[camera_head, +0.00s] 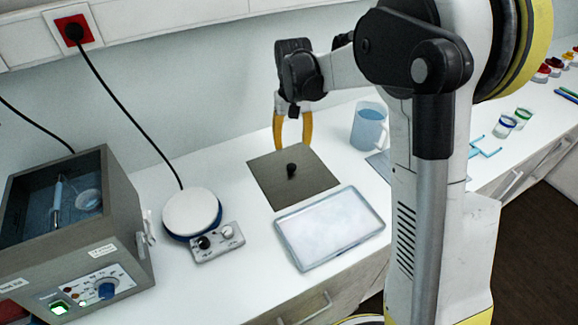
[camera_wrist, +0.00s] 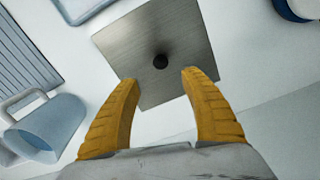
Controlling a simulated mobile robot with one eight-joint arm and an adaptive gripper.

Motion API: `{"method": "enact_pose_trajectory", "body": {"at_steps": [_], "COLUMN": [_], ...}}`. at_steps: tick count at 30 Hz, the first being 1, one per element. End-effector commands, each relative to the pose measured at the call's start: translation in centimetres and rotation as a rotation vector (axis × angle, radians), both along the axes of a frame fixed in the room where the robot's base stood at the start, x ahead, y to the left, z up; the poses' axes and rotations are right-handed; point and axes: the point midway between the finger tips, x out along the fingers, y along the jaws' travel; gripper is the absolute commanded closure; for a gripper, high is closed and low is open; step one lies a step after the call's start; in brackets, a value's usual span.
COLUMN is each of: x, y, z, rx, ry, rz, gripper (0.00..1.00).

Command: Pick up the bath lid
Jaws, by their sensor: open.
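The bath lid (camera_head: 270,167) is a flat, square grey metal plate with a small black knob (camera_head: 291,170) at its middle. It lies flat on the white counter. In the wrist view the lid (camera_wrist: 150,30) lies beyond my fingers, with the knob (camera_wrist: 160,61) seen between and ahead of the fingertips. My gripper (camera_head: 292,146) has yellow fingers, spread apart and empty. It hangs over the back part of the lid, behind the knob. In the wrist view my gripper (camera_wrist: 158,78) shows both fingers, with nothing between them.
A shallow white tray (camera_head: 285,222) lies in front of the lid. A round hotplate (camera_head: 191,212) stands to the left, beside a grey box device (camera_head: 130,200). A blue jug (camera_head: 369,127) stands to the right; it also shows in the wrist view (camera_wrist: 50,125). Small jars (camera_head: 504,126) stand farther right.

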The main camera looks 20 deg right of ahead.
Motion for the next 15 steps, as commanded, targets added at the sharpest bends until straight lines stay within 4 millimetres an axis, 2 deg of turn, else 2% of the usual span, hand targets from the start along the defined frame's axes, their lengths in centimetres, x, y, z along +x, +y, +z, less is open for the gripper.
{"method": "enact_pose_trajectory", "body": {"at_steps": [7, 15], "x": [0.0, 0.0], "y": [0.0, 0.1], "z": [-4.1, -6.7], "rx": [0.0, 0.0], "ry": [-0.001, -0.002], "rz": [0.0, 0.001], "gripper": [0.47, 0.47]}}
